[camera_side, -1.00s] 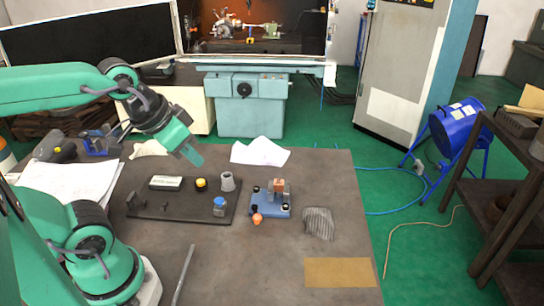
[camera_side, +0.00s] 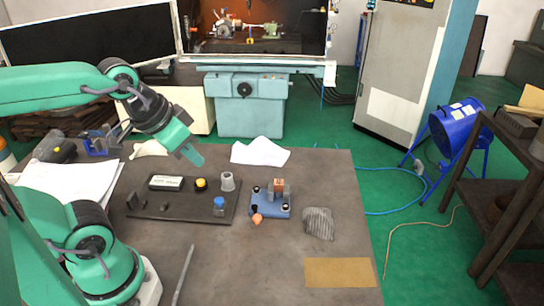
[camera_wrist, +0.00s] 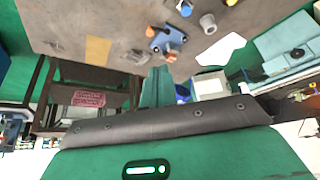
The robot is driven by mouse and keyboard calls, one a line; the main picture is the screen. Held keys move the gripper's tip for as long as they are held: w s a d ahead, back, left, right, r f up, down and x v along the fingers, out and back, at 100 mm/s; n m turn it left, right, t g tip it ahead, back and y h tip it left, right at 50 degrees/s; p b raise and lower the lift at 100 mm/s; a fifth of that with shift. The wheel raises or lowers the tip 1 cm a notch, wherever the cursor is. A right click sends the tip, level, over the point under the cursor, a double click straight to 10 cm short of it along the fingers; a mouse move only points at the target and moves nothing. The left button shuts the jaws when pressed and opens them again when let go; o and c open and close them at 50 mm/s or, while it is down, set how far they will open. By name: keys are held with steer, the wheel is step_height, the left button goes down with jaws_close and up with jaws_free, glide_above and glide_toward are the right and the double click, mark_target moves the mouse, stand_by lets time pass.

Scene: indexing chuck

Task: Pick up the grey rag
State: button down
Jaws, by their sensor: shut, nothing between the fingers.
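The grey rag (camera_side: 318,223) lies crumpled and striped on the right part of the table, to the right of the blue fixture and behind the tan mat. In the wrist view the rag (camera_wrist: 137,57) shows small, near the table edge. My gripper (camera_side: 197,160) is shut and empty. It hangs in the air above the back left of the table, well to the left of the rag and apart from it. The teal fingers (camera_wrist: 157,88) also show in the wrist view.
A blue fixture (camera_side: 270,209) with an orange-tipped part stands left of the rag. A dark plate (camera_side: 170,213) holds several small parts. White paper (camera_side: 260,152) lies at the back, and a tan mat (camera_side: 340,272) at the front right. The front middle of the table is mostly clear.

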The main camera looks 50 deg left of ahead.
steer(key=c, duration=2.1)
jaws_free()
steer(key=o, duration=1.6)
steer(key=shift+w, duration=0.1)
steer(key=n+g, duration=0.5)
steer(key=n, duration=0.3)
glide_above(320, 215)
steer(key=f, duration=1.5)
steer(key=shift+s+a+f, duration=0.15)
steer(key=shift+s+f, duration=0.05)
steer(key=shift+f, duration=0.2)
steer(key=shift+w+d+f+g, duration=0.2)
steer(key=shift+f+g, duration=0.1)
steer(key=shift+f, duration=1.4)
